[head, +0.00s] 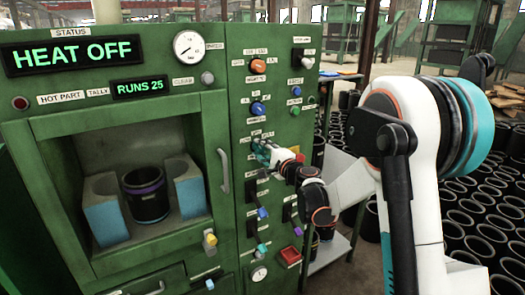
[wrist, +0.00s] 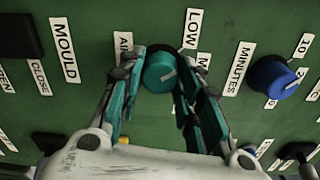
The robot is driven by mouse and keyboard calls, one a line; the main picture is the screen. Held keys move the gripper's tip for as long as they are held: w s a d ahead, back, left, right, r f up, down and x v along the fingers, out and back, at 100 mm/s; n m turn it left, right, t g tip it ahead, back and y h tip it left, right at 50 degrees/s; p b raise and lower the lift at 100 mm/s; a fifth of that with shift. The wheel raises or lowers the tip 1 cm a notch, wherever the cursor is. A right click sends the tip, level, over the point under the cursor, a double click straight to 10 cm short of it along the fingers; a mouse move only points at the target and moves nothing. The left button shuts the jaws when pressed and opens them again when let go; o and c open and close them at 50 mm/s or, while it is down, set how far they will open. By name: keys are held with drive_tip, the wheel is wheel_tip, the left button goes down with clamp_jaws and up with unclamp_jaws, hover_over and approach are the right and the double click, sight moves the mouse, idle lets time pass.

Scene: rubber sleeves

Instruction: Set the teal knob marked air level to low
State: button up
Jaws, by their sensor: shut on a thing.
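The teal knob (wrist: 158,67) sits on the green panel at the top middle of the wrist view. A short pale pointer mark shows on its face, on the right side. A LOW label (wrist: 193,27) is just above and right of it, and another label below that is partly hidden by a finger. A label starting with AI (wrist: 124,44) is to its left, partly covered. My gripper (wrist: 161,77) is shut on the knob, one teal finger on each side. In the head view my gripper (head: 265,152) is against the panel, and its fingers largely hide the knob.
A blue MINUTES knob (wrist: 272,77) is close to the right in the wrist view. In the head view an orange knob (head: 258,66) and a blue knob (head: 258,108) are above my gripper. Levers and a red button (head: 289,256) are below.

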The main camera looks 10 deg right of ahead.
drive_tip(key=shift+n, duration=0.8)
drive_tip(key=o, duration=1.1)
drive_tip(key=v, duration=1.2)
